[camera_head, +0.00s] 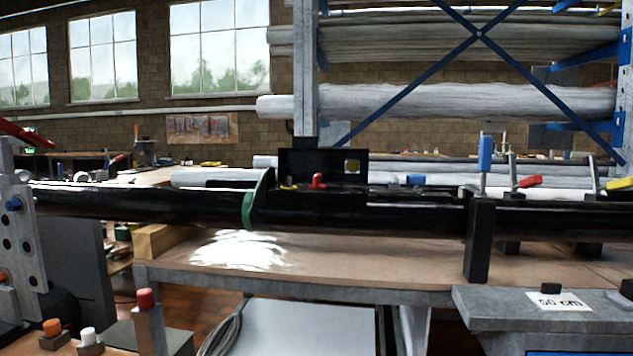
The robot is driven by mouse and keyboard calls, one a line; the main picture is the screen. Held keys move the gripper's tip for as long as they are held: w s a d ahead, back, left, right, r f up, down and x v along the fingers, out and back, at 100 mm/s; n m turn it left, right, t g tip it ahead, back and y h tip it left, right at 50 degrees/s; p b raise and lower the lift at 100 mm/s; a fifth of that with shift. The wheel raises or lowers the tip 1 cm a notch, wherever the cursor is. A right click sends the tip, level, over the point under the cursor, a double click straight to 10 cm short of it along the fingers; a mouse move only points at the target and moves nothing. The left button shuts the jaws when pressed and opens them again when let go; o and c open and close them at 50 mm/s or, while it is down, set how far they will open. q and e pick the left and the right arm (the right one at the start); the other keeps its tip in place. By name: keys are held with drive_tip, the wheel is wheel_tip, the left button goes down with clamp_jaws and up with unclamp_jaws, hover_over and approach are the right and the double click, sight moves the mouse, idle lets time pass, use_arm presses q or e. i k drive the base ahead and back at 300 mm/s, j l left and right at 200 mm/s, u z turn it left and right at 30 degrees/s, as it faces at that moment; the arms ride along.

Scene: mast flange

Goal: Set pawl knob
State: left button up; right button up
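A long black mast tube (385,212) lies level across the bench. A green ring (248,210) sits around it left of the middle. A small red knob (318,181) stands on top of the tube, in front of a black upright plate (318,165) with a small yellowish square. A small yellow part (289,186) is just left of the red knob. Which part is the pawl knob, I cannot tell for sure. Neither of my grippers shows in the head view, and nothing is seen touching the knob.
Clamps with blue (485,153), red (530,181) and yellow (619,184) handles stand along the tube at right. A perforated grey plate (22,235) stands at left. Orange, white and red-capped posts (145,300) are at lower left. The bench top (370,260) is clear before the tube.

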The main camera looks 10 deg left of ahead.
sight(316, 179)
drive_tip(key=i+l, duration=0.15)
drive_tip(key=i+l+u, duration=0.85)
drive_tip(key=k, duration=0.1)
